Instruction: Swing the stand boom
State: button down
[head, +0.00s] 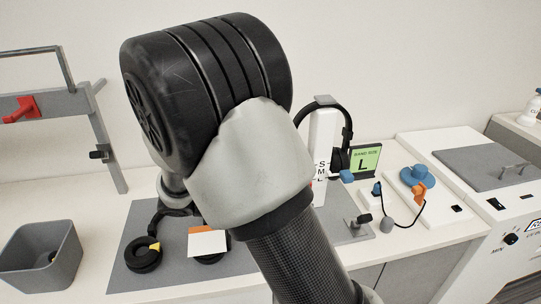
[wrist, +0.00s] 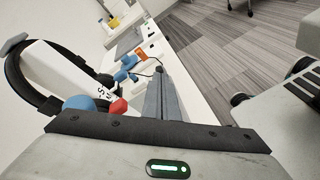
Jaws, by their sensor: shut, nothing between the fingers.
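The white stand (head: 322,150), marked with size letters, stands upright at the back of the table with a black headset (head: 347,125) hung over its top. A blue piece (head: 347,176) shows at its right side; I cannot tell whether this is the boom or its knob. In the wrist view the stand (wrist: 65,75) leans across the left side, with a blue rounded part (wrist: 80,103) and a red part (wrist: 118,107) near its lower end. My gripper (wrist: 172,90) is shut and empty, to the right of these parts. My arm hides it in the head view.
A grey bin (head: 40,262) stands at left. A headset (head: 145,255) with a yellow mark lies on the grey mat (head: 120,285). A green band-size display (head: 366,158), a blue disc (head: 417,176) with an orange piece, and a grey-lidded unit (head: 490,165) stand at right.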

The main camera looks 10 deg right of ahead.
jog(key=s+r+m+y, duration=0.3)
jog(key=s+m+y, duration=0.3)
jog(key=s+y, duration=0.4)
jog(key=w+a+r+m+t+y+p, duration=0.2)
jog(key=w+r+p, duration=0.25)
jog(key=r, duration=0.35)
jog(key=w+a+r+m+t+y+p, duration=0.1)
jog(key=w+r+y+p, duration=0.1)
jog(key=w+r+p, duration=0.45)
jog(key=w+a+r+g+p, duration=0.1)
jog(key=w+g+p, duration=0.3)
jog(key=w+p, duration=0.9)
jog(key=shift+w+d+f+b, duration=0.15)
jog(key=shift+f+b, duration=0.4)
jog(key=shift+f, duration=1.6)
jog(key=shift+s+d+f+b, duration=0.1)
jog(key=shift+d+f+b, duration=0.3)
jog(key=shift+f, duration=1.75)
jog(key=shift+w+d+f+b, duration=0.1)
jog(key=shift+f+b, duration=0.55)
jog(key=shift+f, duration=1.5)
